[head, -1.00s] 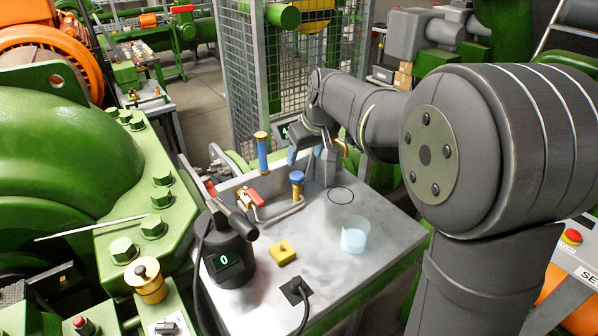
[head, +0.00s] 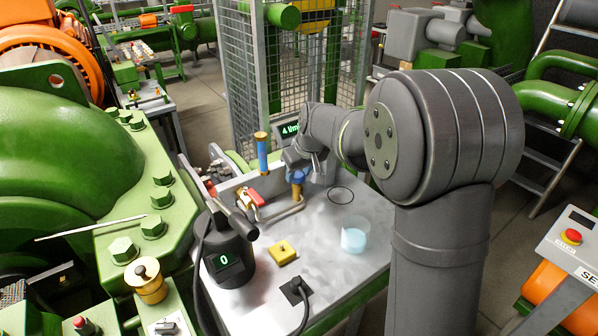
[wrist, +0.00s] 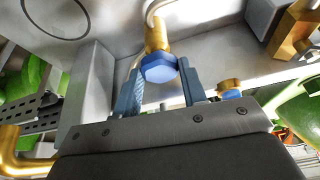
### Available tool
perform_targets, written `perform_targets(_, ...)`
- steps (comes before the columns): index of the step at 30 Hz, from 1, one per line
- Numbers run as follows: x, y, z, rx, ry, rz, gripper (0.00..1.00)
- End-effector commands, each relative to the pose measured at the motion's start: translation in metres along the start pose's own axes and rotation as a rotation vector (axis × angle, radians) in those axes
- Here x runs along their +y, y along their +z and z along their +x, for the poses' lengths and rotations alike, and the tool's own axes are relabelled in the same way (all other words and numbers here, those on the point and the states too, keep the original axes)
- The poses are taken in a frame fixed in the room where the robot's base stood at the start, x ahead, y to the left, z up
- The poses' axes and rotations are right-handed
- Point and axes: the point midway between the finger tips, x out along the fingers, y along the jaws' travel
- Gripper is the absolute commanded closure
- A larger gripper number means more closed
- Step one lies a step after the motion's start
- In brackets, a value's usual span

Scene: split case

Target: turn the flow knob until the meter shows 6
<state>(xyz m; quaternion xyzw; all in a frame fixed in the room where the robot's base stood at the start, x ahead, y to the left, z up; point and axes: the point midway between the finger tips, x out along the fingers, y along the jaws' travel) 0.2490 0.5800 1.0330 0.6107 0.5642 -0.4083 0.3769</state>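The blue flow knob (head: 298,176) sits on a brass valve on the grey bench top. In the wrist view the hexagonal blue knob (wrist: 158,68) lies between the two fingertips. My gripper (wrist: 161,70) is open, one finger on each side of the knob; I cannot tell whether either finger touches it. In the head view my gripper (head: 300,166) is just above the knob and partly covers it. The meter display (head: 288,130) behind my arm seems to read 4 L/min, its right end hidden by my arm.
A red-handled valve (head: 254,197) and a blue upright cylinder (head: 262,155) stand left of the knob. A black canister (head: 232,264) has a display reading 0. A yellow block (head: 283,252) and a clear cup (head: 354,236) with pale blue contents stand in front.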

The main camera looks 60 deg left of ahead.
Motion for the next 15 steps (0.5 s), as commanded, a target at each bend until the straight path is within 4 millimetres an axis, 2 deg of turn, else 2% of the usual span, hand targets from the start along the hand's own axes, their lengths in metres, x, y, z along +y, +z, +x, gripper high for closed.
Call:
perform_targets(1, 0.0001, 0.0, -0.0001, 0.0, 0.0, 0.0, 0.75)
perform_targets(3, 0.0002, 0.0, -0.0002, 0.0, 0.0, 0.0, 0.84)
perform_targets(8, 0.0007, 0.0, -0.0002, -0.001, -0.006, -0.018, 0.84)
perform_targets(15, 0.0027, -0.0004, -0.0005, 0.0, -0.06, -0.148, 0.84)
